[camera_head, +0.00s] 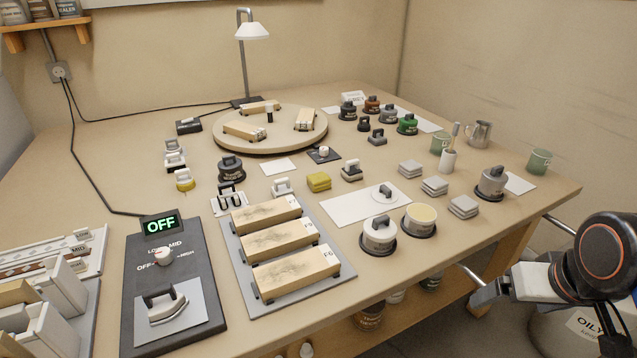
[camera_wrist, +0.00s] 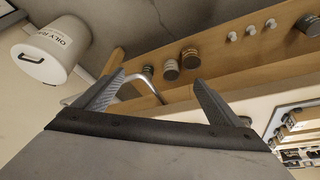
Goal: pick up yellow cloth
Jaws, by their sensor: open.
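The yellow cloth (camera_head: 318,182) is a small folded stack lying flat near the middle of the bench in the head view, just behind a white mat (camera_head: 365,202). My gripper (camera_head: 478,283) is at the lower right of the head view, beside the bench's right front edge and well away from the cloth. In the wrist view my gripper (camera_wrist: 152,98) has its two fingers spread wide with nothing between them. The cloth does not show in the wrist view.
Grey folded cloths (camera_head: 435,186) lie right of the yellow one. Wooden blocks on a grey tray (camera_head: 246,290) stand in front left. Open tin (camera_head: 419,220), lidded tin (camera_head: 379,236) and a small dark plate (camera_head: 324,155) are near. A bench rail and oily-rag bin (camera_wrist: 50,48) are beside my gripper.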

